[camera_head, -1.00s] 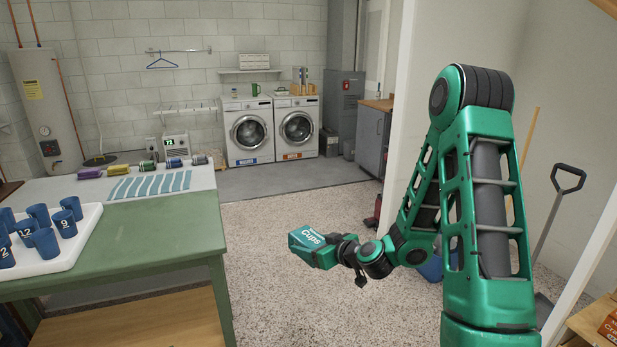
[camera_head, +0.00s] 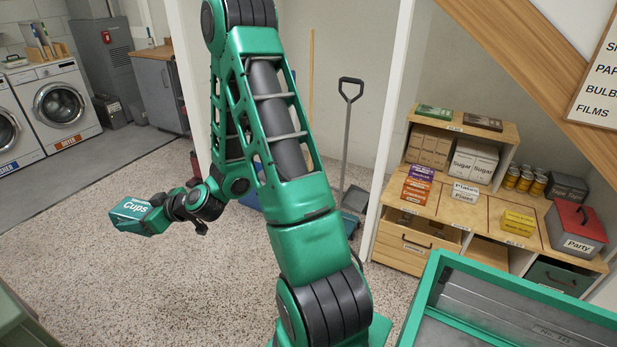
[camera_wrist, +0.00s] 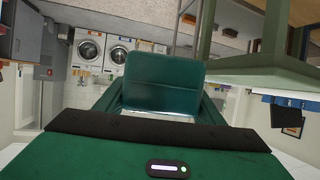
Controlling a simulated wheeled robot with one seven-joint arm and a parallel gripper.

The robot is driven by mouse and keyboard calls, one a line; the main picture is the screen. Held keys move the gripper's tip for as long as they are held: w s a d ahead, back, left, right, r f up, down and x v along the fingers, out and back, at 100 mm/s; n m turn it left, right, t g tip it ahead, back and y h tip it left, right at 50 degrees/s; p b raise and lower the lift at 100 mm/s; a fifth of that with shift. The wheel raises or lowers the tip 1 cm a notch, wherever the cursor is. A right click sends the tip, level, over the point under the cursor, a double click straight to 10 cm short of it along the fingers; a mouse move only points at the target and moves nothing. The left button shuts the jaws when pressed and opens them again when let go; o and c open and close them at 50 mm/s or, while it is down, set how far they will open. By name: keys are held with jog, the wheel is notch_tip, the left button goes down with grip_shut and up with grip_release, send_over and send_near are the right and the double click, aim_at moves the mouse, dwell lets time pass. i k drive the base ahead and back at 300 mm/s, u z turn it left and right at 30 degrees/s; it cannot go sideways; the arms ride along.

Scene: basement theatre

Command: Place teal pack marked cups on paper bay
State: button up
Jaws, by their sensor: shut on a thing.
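The teal pack marked Cups (camera_head: 135,217) is held in the air above the speckled floor, left of centre in the head view. My gripper (camera_head: 168,207) is shut on it. In the wrist view the teal pack (camera_wrist: 165,82) sits between the fingers, its printed face not visible. The wooden shelf unit (camera_head: 470,212) at the right has several bays with small labels, too small to read. I cannot tell for sure which one is the paper bay. A partly cut-off sign (camera_head: 603,75) with a line starting PAP hangs above.
On the unit stand orange and purple packs (camera_head: 417,185), a white Plates pack (camera_head: 465,192), a yellow pack (camera_head: 518,223), Sugar packs (camera_head: 474,160), cans (camera_head: 525,180) and a Party box (camera_head: 576,228). A shovel (camera_head: 347,150) leans near the white post (camera_head: 392,130). Open floor lies between.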

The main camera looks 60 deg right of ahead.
aim_at(463, 212)
jog(key=z, duration=0.65)
jog(key=i, duration=0.1)
jog(key=z, duration=2.8)
jog(key=i, duration=0.5)
jog(key=u, duration=0.15)
jog(key=k, duration=0.75)
jog(key=z, duration=0.2)
